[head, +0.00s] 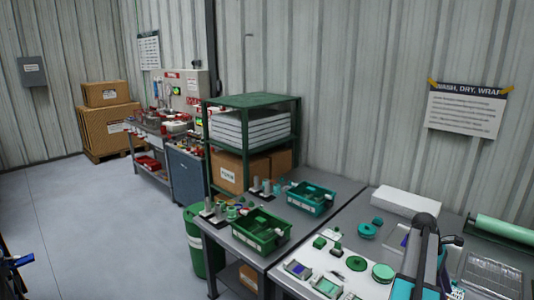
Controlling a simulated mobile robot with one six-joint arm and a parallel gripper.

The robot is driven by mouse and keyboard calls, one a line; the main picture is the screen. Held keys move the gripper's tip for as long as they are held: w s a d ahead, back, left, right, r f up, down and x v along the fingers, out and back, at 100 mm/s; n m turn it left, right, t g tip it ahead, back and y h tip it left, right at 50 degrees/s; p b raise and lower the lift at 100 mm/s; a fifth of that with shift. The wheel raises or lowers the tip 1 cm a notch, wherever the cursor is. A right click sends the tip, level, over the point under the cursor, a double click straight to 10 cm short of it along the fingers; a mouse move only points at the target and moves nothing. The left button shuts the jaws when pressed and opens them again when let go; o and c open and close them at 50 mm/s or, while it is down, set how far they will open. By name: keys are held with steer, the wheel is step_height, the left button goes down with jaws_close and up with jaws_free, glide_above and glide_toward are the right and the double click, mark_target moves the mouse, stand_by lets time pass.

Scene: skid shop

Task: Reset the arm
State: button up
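Part of an arm, light-coloured with a dark rounded top, rises at the lower right over the near bench; it appears to be mine. I cannot make out my gripper's fingers in this view, so its opening and anything in it do not show. Small dark and blue parts sit just right of the arm, too small to identify.
The near bench (337,258) holds green discs (383,272), small green parts, a white block (405,201) and a green roll (506,229). Beside it, a grey table holds two green bins (261,229) (311,197). A green shelf (253,100) stands behind.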

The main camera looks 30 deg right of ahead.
steer(key=w+a+f+n+b, duration=0.3)
steer(key=w+a+f+n, duration=0.1)
steer(key=w+a+f, duration=0.9)
steer(key=w+a+f+n+g+b, duration=0.1)
steer(key=w+a+f+n+b, duration=0.25)
steer(key=a+f, duration=1.45)
steer(key=s+a+f+m+b, duration=0.1)
steer(key=s+a+f+m, duration=0.3)
steer(key=a, duration=0.7)
steer(key=s+a+f+m+y+b, duration=0.1)
steer(key=s+a+f+m, duration=0.2)
steer(key=s+a+f, duration=0.4)
steer(key=s+a+f+m+y+b, duration=0.1)
steer(key=s+a+f+m, duration=0.3)
steer(key=a, duration=1.2)
steer(key=s+f+b, duration=0.1)
steer(key=s+f, duration=0.1)
steer(key=s, duration=0.1)
steer(key=shift+a+f+m, duration=0.15)
steer(key=shift+f+m, duration=0.1)
steer(key=shift+m, duration=0.1)
